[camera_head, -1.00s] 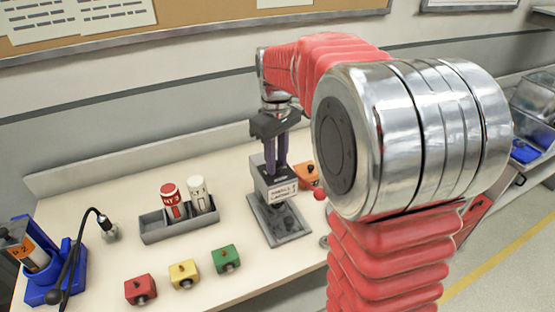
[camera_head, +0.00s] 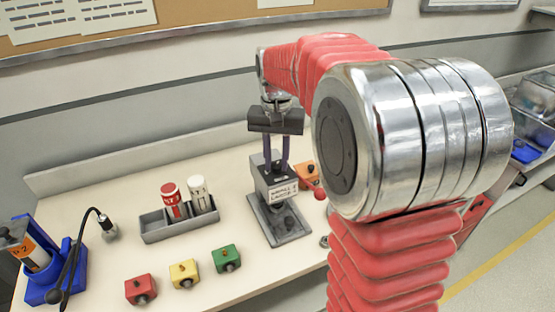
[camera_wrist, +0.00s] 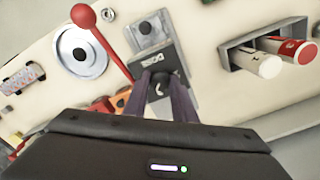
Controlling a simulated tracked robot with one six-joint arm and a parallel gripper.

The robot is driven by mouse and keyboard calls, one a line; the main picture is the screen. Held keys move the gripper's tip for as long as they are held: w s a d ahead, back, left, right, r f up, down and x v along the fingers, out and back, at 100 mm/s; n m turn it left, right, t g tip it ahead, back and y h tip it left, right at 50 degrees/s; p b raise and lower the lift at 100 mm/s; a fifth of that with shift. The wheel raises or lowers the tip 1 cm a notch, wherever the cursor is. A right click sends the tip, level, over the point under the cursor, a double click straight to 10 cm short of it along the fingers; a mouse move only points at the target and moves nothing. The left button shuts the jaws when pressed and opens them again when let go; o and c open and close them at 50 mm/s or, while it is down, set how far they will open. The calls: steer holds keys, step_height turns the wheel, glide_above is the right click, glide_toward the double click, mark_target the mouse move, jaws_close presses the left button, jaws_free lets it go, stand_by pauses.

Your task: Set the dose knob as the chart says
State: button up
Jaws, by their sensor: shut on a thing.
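A grey machine (camera_head: 270,186) stands on the bench, with a small white label (camera_head: 283,190) on its front reading something like "SMALL 2, LARGE" and a further character too small to read. Its dark top also shows in the wrist view (camera_wrist: 152,58). A lever with a red ball (camera_head: 320,194) sticks out from it. My gripper (camera_head: 276,166) points down onto the top of the machine. Its purple fingers (camera_wrist: 158,84) are shut on the dose knob, which they mostly hide. No pointer or scale is readable. The papers (camera_head: 40,22) on the cork board are unreadable.
Red, yellow and green blocks (camera_head: 184,274) lie in front. An orange block (camera_head: 306,176) is close on the machine's right. A blue stand (camera_head: 55,272) is far left.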

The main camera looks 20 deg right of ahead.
mark_target(276, 164)
steer(key=m, duration=0.5)
steer(key=shift+w, duration=0.15)
steer(key=shift+m, duration=0.3)
steer(key=o, duration=1)
steer(key=shift+o, duration=0.2)
step_height(276, 164, up, 14)
steer(key=shift+f, duration=0.15)
stand_by(0.5)
